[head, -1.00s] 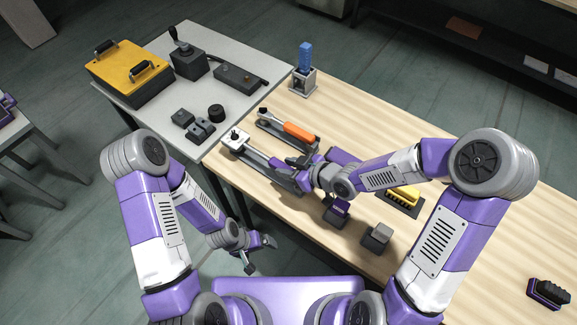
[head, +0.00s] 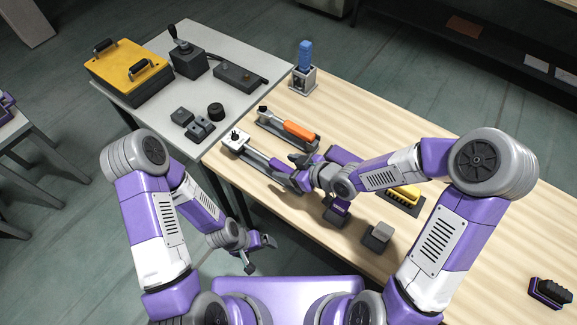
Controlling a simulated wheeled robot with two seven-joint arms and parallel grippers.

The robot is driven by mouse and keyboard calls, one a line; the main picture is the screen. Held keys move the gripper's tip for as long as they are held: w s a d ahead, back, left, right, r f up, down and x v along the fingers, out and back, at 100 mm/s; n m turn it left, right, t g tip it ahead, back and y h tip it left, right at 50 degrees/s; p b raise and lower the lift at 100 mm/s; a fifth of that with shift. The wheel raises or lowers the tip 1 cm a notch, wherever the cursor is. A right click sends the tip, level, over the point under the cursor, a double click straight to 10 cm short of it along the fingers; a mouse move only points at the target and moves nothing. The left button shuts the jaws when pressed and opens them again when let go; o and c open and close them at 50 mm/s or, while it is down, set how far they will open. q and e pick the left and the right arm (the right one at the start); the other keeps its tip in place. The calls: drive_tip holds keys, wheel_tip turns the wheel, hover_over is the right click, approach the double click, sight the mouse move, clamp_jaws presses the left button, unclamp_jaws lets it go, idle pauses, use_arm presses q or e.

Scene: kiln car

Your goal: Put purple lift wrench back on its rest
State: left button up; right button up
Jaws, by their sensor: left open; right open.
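The purple lift wrench is partly hidden by my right gripper (head: 301,169). A grey metal bar (head: 259,159), which looks like its shaft, runs from a white block with a black knob (head: 236,141) toward that gripper. A dark tray-like rest (head: 278,176) seems to lie under the bar; I cannot tell whether they touch. My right gripper is open, with its fingers close by the bar's right end. My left gripper (head: 260,254) is open and empty, low in front of the table edge.
An orange-handled wrench (head: 298,130) lies in a dark holder just behind. A blue-topped stand (head: 305,68) is at the back. Small dark blocks (head: 378,236) and a yellow piece (head: 404,194) are to the right. The grey table (head: 236,43) adjoins at the left.

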drive_tip(key=shift+r, duration=0.15)
idle(0.3)
drive_tip(key=shift+r+p, duration=3.05)
drive_tip(key=shift+r, duration=0.35)
drive_tip(key=p+v, duration=0.3)
drive_tip(key=v, duration=0.4)
drive_tip(key=shift+s+d+r+p, duration=0.15)
drive_tip(key=shift+d+p, duration=0.1)
drive_tip(key=shift+p, duration=0.05)
